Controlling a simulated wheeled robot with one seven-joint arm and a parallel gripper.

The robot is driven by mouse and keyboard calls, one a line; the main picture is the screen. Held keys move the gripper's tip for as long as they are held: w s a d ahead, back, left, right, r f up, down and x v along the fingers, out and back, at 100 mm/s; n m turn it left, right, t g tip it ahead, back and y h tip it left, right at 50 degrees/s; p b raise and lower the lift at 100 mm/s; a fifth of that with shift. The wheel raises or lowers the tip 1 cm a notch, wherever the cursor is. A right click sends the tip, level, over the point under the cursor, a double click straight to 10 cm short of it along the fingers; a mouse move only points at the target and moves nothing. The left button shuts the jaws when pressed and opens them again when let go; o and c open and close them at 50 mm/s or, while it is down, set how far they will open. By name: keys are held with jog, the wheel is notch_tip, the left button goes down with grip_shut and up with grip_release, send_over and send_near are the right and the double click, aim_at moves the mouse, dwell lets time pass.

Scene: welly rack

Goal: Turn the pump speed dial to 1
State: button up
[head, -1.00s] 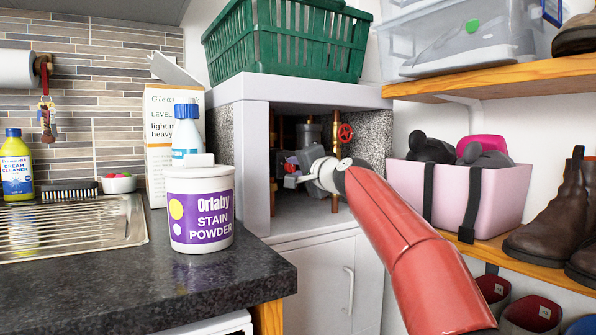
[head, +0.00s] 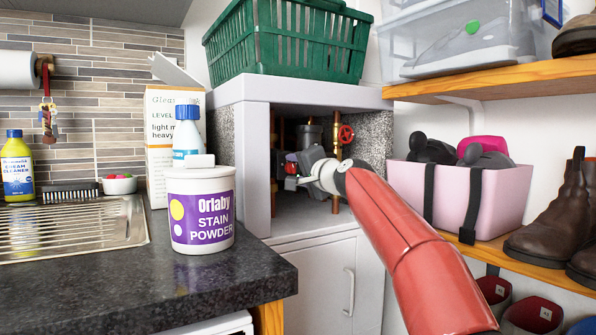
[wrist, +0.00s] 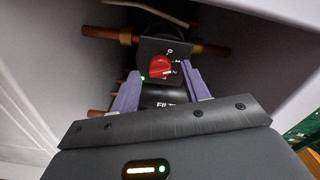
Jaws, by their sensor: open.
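The pump speed dial (wrist: 160,67) is a small red knob on a dark plate (wrist: 152,50) in the wrist view. White marks that look like 0, 1 and 2 run along its right side. A pale pointer line on the knob seems to face the lowest mark, the 2, though it is small. My gripper (wrist: 161,88) is open, with one purple finger on each side just below the dial. The fingers look apart from the knob. In the head view my gripper (head: 291,170) is inside the open cupboard, and the dial is hard to make out there.
Copper pipes run behind the dial, and a red valve wheel (head: 346,134) is at its right in the head view. The cupboard's side walls (head: 257,170) bound the space. A stain powder tub (head: 200,212) stands on the counter at left. A pink basket (head: 458,195) sits at right.

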jog(key=b+v, duration=0.3)
jog(key=v, duration=0.4)
jog(key=shift+s+d+b, duration=0.2)
jog(key=shift+s+b, duration=0.1)
jog(key=shift+b, duration=0.05)
jog(key=s+d+f+n+g+h+p, duration=0.2)
jog(key=s+d+f, duration=0.3)
jog(key=s+f, duration=0.6)
jog(key=s+d+f+n+g+h+p, duration=0.2)
jog(key=s+d+f+g+h, duration=0.2)
jog(key=s+f, duration=0.7)
jog(key=s+d+f+n+g+h+p, duration=0.2)
jog(key=s+d+f, duration=0.5)
jog(key=s+f, duration=0.5)
jog(key=s+g+h, duration=0.1)
jog(key=s+h, duration=0.1)
jog(key=s, duration=0.3)
jog(key=shift+s+d+n, duration=0.25)
jog(key=shift+s+n, duration=0.05)
jog(key=shift+n, duration=0.1)
